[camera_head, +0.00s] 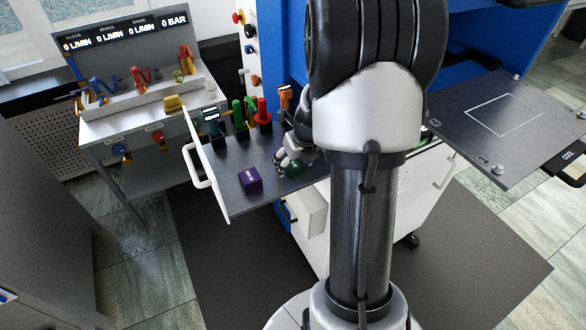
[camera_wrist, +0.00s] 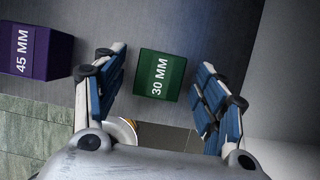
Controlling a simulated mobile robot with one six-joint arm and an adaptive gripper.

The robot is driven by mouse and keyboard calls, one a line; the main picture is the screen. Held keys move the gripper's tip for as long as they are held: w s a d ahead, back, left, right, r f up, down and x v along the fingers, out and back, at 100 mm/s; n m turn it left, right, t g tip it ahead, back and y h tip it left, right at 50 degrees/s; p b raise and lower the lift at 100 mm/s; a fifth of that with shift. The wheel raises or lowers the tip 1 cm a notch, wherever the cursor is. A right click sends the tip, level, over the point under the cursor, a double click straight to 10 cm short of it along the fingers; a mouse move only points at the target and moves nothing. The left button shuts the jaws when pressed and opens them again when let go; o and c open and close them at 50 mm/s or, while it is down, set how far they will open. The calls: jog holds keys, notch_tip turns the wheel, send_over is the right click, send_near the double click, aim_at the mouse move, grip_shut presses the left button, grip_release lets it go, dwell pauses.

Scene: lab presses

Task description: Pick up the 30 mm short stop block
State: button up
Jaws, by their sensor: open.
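The 30 mm short stop block is a green block (camera_wrist: 160,77) marked "30 MM". In the wrist view it lies on a dark grey surface (camera_wrist: 185,22) between and slightly beyond my open fingers. My gripper (camera_wrist: 162,85) is open, with one blue-padded finger on each side and a gap to the block on both sides. In the head view the green block (camera_head: 294,168) shows only partly beside my gripper (camera_head: 285,160), on a drawer-like tray (camera_head: 222,200); my arm hides part of this area.
A purple block (camera_head: 250,180) marked "45 MM" sits left of the green block; it also shows in the wrist view (camera_wrist: 38,50). Several coloured tools stand behind, including a red one (camera_head: 263,112) and a green one (camera_head: 238,115). A grey plate (camera_head: 480,150) juts out at right.

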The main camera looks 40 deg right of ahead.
jog(key=shift+c, duration=0.4)
jog(key=c, duration=1.2)
jog(key=shift+r, duration=0.15)
